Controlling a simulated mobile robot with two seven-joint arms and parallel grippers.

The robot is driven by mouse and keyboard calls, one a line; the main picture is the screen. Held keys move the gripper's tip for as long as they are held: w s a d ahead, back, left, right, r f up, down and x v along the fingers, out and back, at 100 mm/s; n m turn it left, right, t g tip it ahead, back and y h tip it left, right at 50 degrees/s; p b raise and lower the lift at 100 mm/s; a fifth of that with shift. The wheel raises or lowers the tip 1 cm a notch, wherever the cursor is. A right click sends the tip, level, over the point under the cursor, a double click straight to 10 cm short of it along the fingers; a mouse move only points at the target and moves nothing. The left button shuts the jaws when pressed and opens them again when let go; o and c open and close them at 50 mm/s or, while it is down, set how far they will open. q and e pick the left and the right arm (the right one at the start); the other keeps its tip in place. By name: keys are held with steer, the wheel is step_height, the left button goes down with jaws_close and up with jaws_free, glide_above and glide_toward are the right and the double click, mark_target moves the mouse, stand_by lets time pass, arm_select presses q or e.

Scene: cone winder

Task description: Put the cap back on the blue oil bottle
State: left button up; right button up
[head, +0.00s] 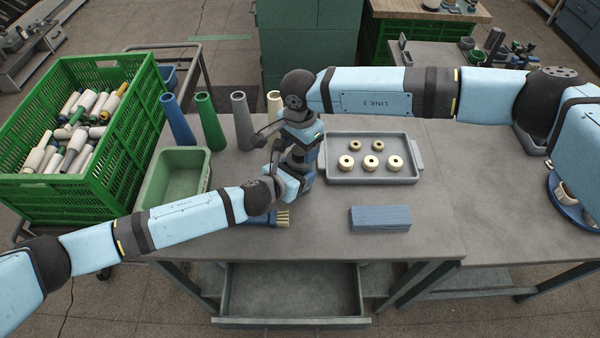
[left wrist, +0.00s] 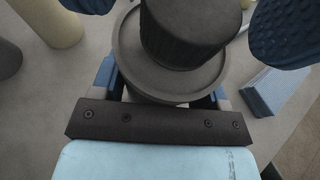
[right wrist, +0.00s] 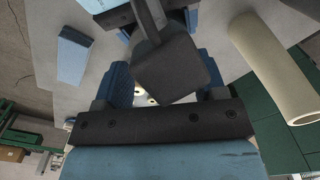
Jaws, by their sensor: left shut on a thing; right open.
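My left gripper (left wrist: 165,92) is shut on a round body, which I take to be the oil bottle; its wide grey top (left wrist: 128,58) shows between the fingers, and its blue is hard to make out. A dark, ribbed cap (left wrist: 190,38) stands over that top; I cannot tell whether it is fully seated. My right gripper (right wrist: 160,88) is open, its blue textured fingers on either side of the dark cap (right wrist: 172,68), with gaps beside it. In the head view the two grippers meet above the table, left of the tray, and hide most of the bottle.
A grey tray (head: 412,176) with several cream rings is right of the grippers. A blue cloth stack (head: 380,218) lies in front. Several cones (head: 210,122) stand behind, left of the grippers. A green bin (head: 160,205) and a brush (head: 282,218) are near my left arm.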

steer(key=shift+f, duration=0.35)
steer(key=c, duration=1)
steer(key=shift+m, duration=0.9)
steer(key=o, duration=1)
steer(key=shift+o, duration=0.2)
steer(key=shift+r, duration=0.15)
steer(key=shift+r, duration=2.15)
